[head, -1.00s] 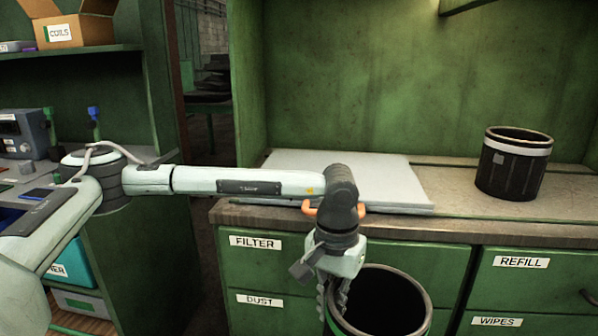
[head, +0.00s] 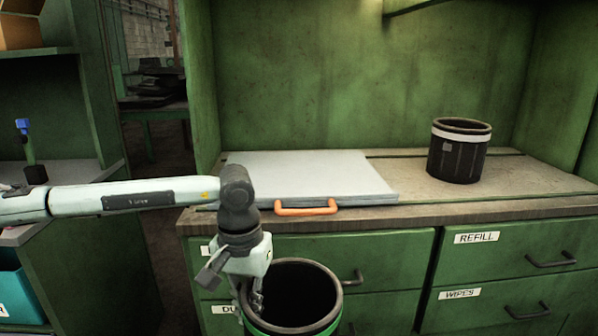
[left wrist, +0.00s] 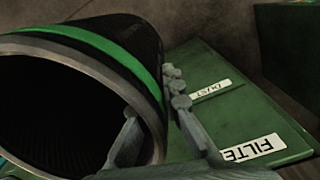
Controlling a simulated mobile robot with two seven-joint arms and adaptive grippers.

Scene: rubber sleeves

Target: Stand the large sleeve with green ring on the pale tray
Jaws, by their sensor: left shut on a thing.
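The large black sleeve with a green ring (head: 328,328) is in the lower middle of the head view, in front of the drawers and below the worktop. My left gripper (head: 253,300) is shut on its wall at the left of the rim. In the left wrist view the sleeve's green ring (left wrist: 105,48) and dark open mouth show, with one finger of the left gripper (left wrist: 150,125) inside and one outside. The pale tray (head: 300,175) lies flat on the worktop, bare, with an orange handle at its front edge. My right gripper is out of view.
A black sleeve with a white ring (head: 460,150) stands on the worktop right of the tray. The worktop (head: 420,210) front edge lies between the held sleeve and the tray. Drawer handles (head: 553,260) stick out below. A shelf unit (head: 60,120) is at the left.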

